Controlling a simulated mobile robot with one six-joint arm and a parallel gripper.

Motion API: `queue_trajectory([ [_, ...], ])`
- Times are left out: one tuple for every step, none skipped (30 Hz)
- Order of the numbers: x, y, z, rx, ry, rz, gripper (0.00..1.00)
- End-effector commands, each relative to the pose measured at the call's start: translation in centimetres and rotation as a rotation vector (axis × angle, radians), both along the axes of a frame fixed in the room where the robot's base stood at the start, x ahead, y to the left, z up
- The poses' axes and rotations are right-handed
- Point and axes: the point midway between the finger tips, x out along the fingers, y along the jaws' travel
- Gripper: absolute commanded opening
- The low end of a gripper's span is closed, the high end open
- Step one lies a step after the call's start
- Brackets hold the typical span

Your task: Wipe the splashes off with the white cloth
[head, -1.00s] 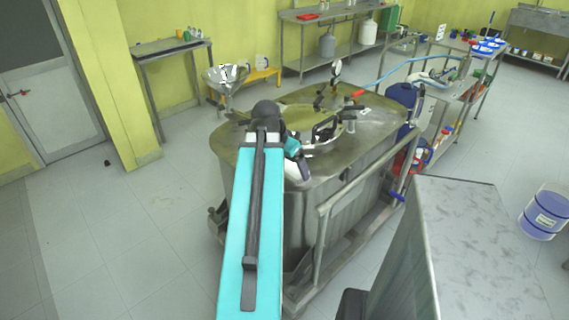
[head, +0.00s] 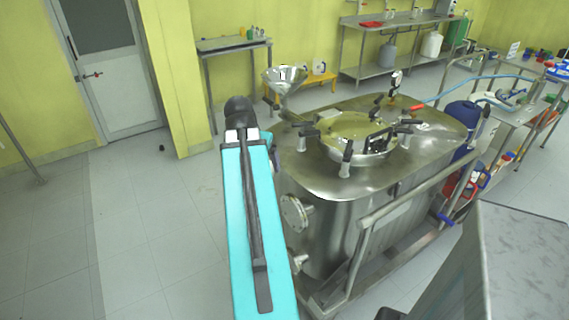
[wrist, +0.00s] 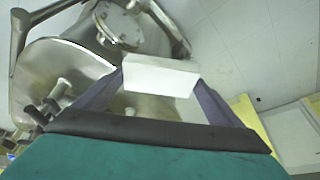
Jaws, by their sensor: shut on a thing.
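The white cloth (wrist: 160,75) shows in the wrist view as a pale folded block between the two purple fingers of my gripper (wrist: 160,80). My gripper is shut on it. In the head view the gripper is mostly hidden behind my arm, just left of the steel reactor (head: 335,205). The reactor has a round lid (head: 350,145) with several clamps on its top. In the wrist view the reactor's steel side and a round flange (wrist: 120,28) lie beyond the cloth, apart from it as far as I can tell. I cannot make out any splashes clearly.
A steel funnel (head: 284,82) stands at the reactor's far left corner. A metal rail (head: 400,215) runs along its front right side.

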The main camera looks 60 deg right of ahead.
Motion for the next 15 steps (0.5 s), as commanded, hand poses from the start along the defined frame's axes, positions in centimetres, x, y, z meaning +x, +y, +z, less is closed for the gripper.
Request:
queue_trajectory([
  [1.6,1.0,0.2,0.001,-0.001,0.04,0.71],
  [2.4,1.5,0.2,0.001,-0.001,0.062,0.71],
  [3.5,2.2,0.3,0.002,-0.001,0.094,0.71],
  [4.2,2.7,0.4,0.002,-0.001,0.116,0.71],
  [5.1,3.3,0.5,0.002,0.0,0.139,0.71],
  [6.1,4.1,0.6,0.003,-0.001,0.168,0.71],
  [6.8,4.7,0.7,0.003,0.0,0.191,0.71],
  [7.6,5.3,0.8,0.003,0.0,0.214,0.71],
  [8.6,6.1,0.9,0.004,-0.001,0.244,0.71],
  [9.3,6.8,1.0,0.004,-0.001,0.267,0.71],
  [10.1,7.5,1.1,0.004,-0.001,0.29,0.71],
  [11.0,8.3,1.2,0.004,-0.001,0.32,0.71],
  [11.7,9.0,1.3,0.004,-0.001,0.342,0.71],
  [12.4,9.7,1.4,0.004,-0.001,0.365,0.71],
  [13.3,10.6,1.5,0.004,-0.001,0.396,0.71],
])
